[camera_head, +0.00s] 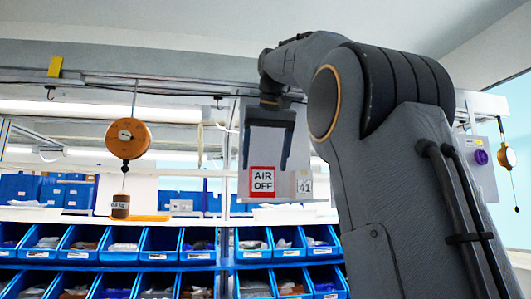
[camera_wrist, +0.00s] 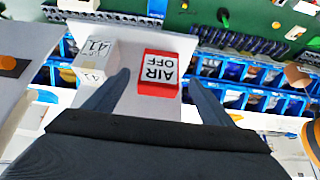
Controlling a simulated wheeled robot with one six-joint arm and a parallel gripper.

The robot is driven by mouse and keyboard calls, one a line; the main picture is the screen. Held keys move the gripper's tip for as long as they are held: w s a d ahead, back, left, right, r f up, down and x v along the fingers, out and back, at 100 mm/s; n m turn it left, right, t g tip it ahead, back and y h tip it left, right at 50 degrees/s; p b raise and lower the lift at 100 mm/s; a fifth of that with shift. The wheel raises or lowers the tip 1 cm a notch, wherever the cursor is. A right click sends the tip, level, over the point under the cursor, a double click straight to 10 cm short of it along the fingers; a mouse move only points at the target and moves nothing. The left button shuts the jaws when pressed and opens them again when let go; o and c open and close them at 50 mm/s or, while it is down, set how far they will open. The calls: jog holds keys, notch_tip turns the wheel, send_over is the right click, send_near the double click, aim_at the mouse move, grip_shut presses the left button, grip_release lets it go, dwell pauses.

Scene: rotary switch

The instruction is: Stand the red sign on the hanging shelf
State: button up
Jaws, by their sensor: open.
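The red sign (camera_head: 262,181) is a small block with a white face reading "AIR OFF". It appears upright at the front of a pale hanging shelf (camera_head: 270,140). It also shows in the wrist view (camera_wrist: 158,70), with its lettering upside down and its red edge toward me. The shelf's white ledge (camera_wrist: 180,40) extends past the sign there. My gripper (camera_head: 265,165) points down and is open. In the wrist view its two fingers (camera_wrist: 158,80) lie on either side of the sign, with gaps visible on both sides. I cannot tell whether the fingertips reach down beside it.
A white box marked "41" (camera_head: 304,185) stands close to the right of the sign. A grey box with a purple knob (camera_head: 480,157) is at the right. An orange balancer (camera_head: 127,139) hangs at left with a brown weight (camera_head: 120,206). Blue bins (camera_head: 160,245) fill the racks behind.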

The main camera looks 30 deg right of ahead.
jog(key=shift+v, duration=1.9)
